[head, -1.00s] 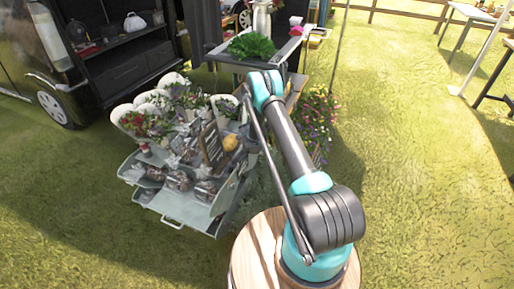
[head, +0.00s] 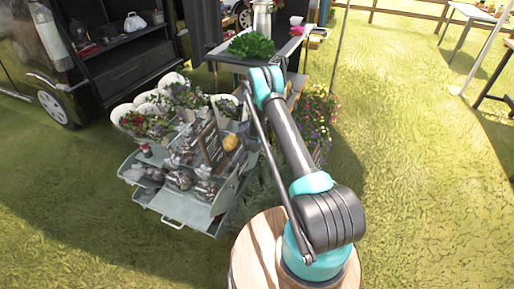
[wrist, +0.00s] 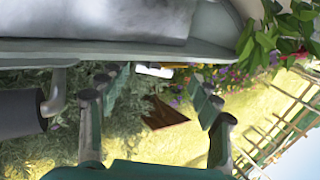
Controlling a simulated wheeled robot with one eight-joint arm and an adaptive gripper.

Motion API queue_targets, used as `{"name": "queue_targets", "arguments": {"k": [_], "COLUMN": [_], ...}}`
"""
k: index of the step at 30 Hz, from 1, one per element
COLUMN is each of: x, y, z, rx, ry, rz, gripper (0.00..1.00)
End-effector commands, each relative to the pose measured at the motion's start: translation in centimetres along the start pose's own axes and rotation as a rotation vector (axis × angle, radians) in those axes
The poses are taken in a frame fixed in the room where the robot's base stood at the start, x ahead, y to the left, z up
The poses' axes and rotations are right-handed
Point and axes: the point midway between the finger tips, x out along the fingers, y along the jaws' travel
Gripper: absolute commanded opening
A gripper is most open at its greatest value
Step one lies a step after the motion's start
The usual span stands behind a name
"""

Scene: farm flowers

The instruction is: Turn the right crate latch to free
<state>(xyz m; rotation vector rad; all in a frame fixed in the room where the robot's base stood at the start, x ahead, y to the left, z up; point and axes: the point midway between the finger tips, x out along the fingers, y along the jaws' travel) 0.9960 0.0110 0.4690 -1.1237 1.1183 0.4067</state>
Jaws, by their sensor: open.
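My gripper (wrist: 155,88) is open in the wrist view, its two dark fingers apart with nothing between them. A small white piece (wrist: 153,71) shows beyond the fingertips, under a grey-green ledge (wrist: 130,50). A dark cylinder (wrist: 22,113) with a bent grey bracket (wrist: 56,94) is left of the fingers. I cannot tell which of these, if any, is the right crate latch. In the head view the grey-green crate stand (head: 185,208) is left of my arm. No latch can be made out there, and my gripper is hidden.
Flower buckets (head: 125,112) and jars crowd the stand. A table with a leafy plant (head: 251,46) and a flower bed (head: 315,112) are behind my arm. A black van (head: 40,60) is at the left. Open grass (head: 430,190) lies to the right.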

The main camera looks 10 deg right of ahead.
Motion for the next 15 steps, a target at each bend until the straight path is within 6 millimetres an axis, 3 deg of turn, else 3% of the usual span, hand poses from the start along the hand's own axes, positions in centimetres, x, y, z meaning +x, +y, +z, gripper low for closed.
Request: {"name": "queue_targets", "arguments": {"k": [9, 15], "x": [-4.9, -6.8], "y": [-2.8, -3.9], "z": [0.0, 0.0], "rx": [0.000, 0.000], "ry": [0.000, 0.000], "rz": [0.000, 0.000], "gripper": [0.64, 0.64]}}
